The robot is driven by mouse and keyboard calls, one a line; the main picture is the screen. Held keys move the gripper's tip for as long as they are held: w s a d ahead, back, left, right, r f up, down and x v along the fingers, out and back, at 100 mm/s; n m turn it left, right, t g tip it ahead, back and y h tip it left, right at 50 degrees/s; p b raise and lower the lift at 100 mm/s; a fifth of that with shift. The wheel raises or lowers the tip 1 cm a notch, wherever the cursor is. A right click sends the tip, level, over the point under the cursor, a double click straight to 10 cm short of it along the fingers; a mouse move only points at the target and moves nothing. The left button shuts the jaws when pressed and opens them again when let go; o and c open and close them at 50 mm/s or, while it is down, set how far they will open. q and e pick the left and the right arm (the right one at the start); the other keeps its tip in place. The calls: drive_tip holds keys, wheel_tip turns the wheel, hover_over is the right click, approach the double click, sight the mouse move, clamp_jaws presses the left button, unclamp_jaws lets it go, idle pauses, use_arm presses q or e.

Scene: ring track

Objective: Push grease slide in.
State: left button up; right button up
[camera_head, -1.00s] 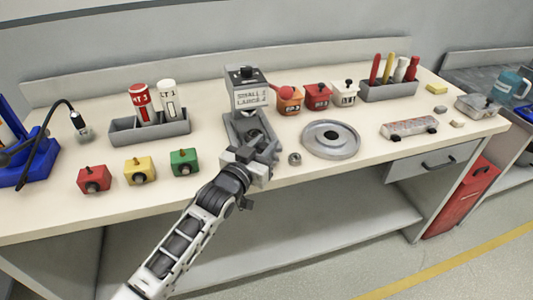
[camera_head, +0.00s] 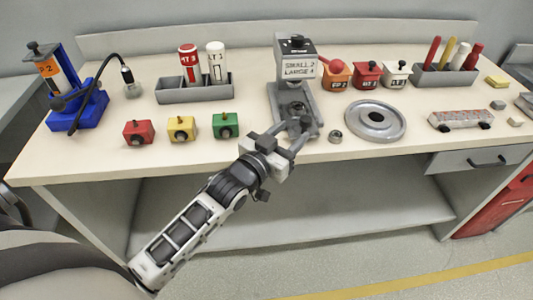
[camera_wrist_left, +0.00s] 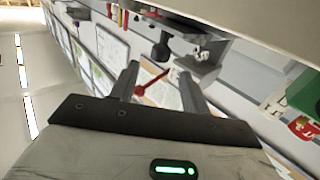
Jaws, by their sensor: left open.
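I cannot single out the grease slide for certain. A grey press-like unit (camera_head: 295,50) labelled "SMALL 2 LARGE 4" stands at the back middle of the bench. My left gripper (camera_head: 303,128) is open at the front of its base, which it partly hides. In the left wrist view the two fingers of my left gripper (camera_wrist_left: 160,85) are spread apart, with a red knobbed rod (camera_wrist_left: 150,84) visible between them; contact cannot be told. A blue stand (camera_head: 77,105) with an orange container (camera_head: 47,68) stands at the left end. My right gripper is not in view.
Red (camera_head: 138,132), yellow (camera_head: 181,129) and green (camera_head: 225,126) blocks lie left of my gripper. A small nut-like ring (camera_head: 336,136) and a round metal disc (camera_head: 375,120) lie to its right. Labelled pots (camera_head: 367,75) stand behind the disc. A grey tray (camera_head: 205,92) holds two tubes.

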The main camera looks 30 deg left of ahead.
use_arm(q)
drive_tip(key=s+a, duration=0.1)
drive_tip(key=s, duration=0.7)
drive_tip(key=shift+s+a, duration=0.35)
drive_tip(key=shift+s, duration=0.05)
